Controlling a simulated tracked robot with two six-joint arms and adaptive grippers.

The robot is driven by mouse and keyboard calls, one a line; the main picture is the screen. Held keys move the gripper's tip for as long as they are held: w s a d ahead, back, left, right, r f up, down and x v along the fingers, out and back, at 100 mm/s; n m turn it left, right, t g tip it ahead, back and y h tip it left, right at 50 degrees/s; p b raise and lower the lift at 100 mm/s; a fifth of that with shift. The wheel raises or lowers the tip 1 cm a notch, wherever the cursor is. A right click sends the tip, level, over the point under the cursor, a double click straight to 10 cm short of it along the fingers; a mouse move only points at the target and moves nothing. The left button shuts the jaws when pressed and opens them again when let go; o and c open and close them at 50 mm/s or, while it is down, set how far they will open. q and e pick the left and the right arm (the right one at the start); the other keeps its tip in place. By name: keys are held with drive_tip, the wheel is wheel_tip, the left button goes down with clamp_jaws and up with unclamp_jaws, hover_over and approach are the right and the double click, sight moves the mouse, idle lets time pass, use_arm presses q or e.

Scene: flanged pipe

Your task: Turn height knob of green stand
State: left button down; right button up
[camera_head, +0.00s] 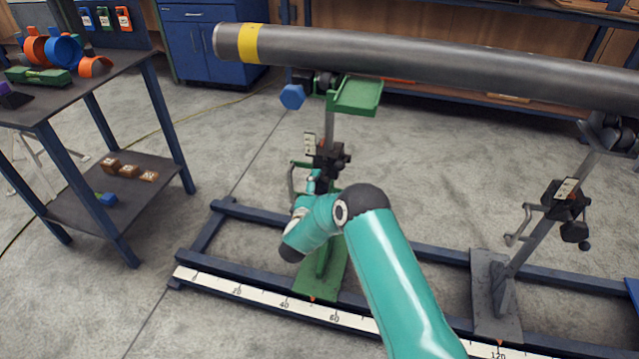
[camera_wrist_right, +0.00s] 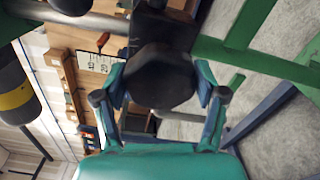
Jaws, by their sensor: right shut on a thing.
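The green stand (camera_head: 320,272) stands on the rail frame under the left part of the grey pipe (camera_head: 430,57). It has a green top plate (camera_head: 358,95) and a black block (camera_head: 328,160) partway up its post. My right gripper (camera_head: 314,184) is at the stand, just below this block, partly hidden by my own teal wrist. In the right wrist view, my right gripper (camera_wrist_right: 163,90) has its fingers on both sides of a dark, many-sided height knob (camera_wrist_right: 160,75) and is shut on it. My left gripper is not in view.
A grey stand (camera_head: 492,285) with a crank handle holds the pipe at right. A ruler (camera_head: 265,300) runs along the front of the rail frame. A blue knob (camera_head: 292,96) sits near the green stand's top. A dark shelf table (camera_head: 122,188) stands at left.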

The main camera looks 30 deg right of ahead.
drive_tip(key=shift+w+a+f+n, duration=0.1)
drive_tip(key=shift+a+n, duration=0.2)
drive_tip(key=shift+n, duration=0.6)
drive_tip(key=o, duration=1.1)
drive_tip(key=shift+f, duration=0.1)
drive_tip(key=shift+o, duration=0.2)
drive_tip(key=shift+d, duration=0.15)
drive_tip(key=v, duration=1.2)
